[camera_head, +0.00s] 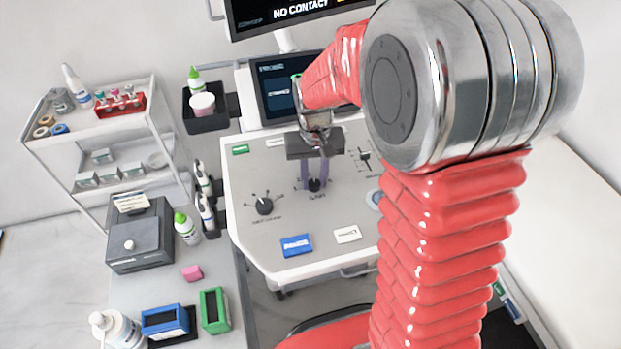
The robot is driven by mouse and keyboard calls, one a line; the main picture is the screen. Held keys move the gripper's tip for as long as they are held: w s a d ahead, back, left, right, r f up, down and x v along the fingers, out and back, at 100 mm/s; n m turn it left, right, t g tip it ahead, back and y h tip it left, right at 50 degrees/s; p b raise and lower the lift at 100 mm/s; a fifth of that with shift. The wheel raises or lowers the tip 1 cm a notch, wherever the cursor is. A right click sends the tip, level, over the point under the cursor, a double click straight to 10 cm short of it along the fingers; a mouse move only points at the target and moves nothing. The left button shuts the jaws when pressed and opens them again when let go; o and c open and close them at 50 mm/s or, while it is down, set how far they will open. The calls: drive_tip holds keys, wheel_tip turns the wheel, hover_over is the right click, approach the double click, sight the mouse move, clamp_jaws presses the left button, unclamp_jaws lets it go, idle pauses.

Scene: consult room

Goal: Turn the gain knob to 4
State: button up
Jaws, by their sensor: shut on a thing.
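The gain knob (315,184) is a small dark knob in the middle of the grey control panel (290,215). My gripper (315,178) points down over it, with its two purple fingers shut on the knob from both sides. The fingers hide much of the knob, and its pointer and dial numbers are too small or covered to read. A second dark knob (264,206) with a ring of marks sits to the left on the panel.
Blue (296,245) and white (347,234) buttons lie at the panel's front, a green button (240,149) at its back left. A screen (278,90) stands behind. Probes (205,208) hang at the left side. A shelf cart (105,140) and grey printer (140,240) stand farther left.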

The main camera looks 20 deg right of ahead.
sight(314, 183)
drive_tip(key=m, duration=0.4)
drive_tip(key=shift+s, duration=0.1)
drive_tip(key=shift+m, duration=0.3)
drive_tip(key=o, duration=1.1)
drive_tip(key=shift+c, duration=0.2)
drive_tip(key=shift+r, duration=0.1)
drive_tip(key=shift+r, duration=0.6)
wheel_tip(314, 183, up, 12)
drive_tip(key=shift+r, duration=0.15)
